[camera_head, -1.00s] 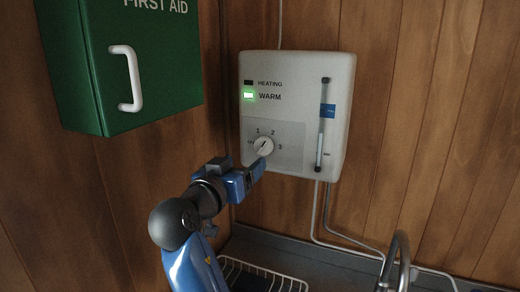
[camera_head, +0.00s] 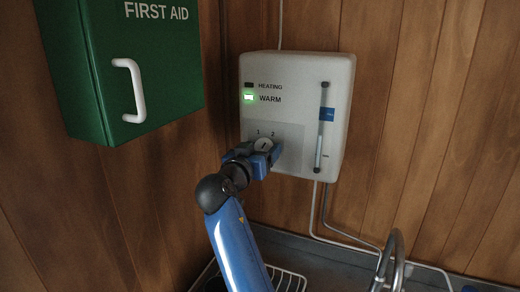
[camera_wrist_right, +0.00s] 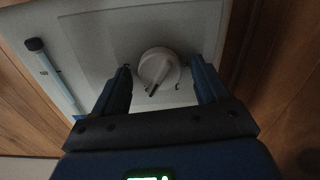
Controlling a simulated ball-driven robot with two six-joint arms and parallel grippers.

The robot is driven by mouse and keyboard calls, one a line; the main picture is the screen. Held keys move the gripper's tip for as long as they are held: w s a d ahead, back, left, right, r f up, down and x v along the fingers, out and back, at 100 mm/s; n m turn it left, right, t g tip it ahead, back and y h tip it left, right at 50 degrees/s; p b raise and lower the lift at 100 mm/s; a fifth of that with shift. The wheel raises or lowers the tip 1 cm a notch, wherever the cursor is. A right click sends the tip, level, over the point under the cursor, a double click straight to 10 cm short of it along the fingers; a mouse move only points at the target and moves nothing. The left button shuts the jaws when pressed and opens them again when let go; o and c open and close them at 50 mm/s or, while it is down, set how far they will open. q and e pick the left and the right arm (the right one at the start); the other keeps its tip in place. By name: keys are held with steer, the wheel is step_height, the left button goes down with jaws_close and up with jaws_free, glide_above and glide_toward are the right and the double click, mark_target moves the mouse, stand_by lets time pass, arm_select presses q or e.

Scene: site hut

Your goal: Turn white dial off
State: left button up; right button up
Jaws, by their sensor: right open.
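The white dial (camera_head: 264,145) is on the lower left of a white heater box (camera_head: 300,75) on the wooden wall. Numbers 1 and 2 show above it; my gripper hides its lower part and the rest of its scale. In the right wrist view the dial (camera_wrist_right: 158,68) has a raised pointer ridge, set aslant. My right gripper (camera_head: 262,158) is open in front of the dial. In the wrist view its fingers (camera_wrist_right: 160,84) stand on either side of the dial, with gaps between them and it. My left gripper is not in view.
A green first aid cabinet (camera_head: 130,60) with a white handle (camera_head: 130,90) juts out at left. The heater's lit WARM lamp (camera_head: 248,97) is green. A slider gauge (camera_head: 322,125) is at right. A tap (camera_head: 390,260) and wire rack (camera_head: 285,280) are below.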

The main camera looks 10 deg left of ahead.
steer(key=c, duration=1.1)
steer(key=shift+o, duration=0.2)
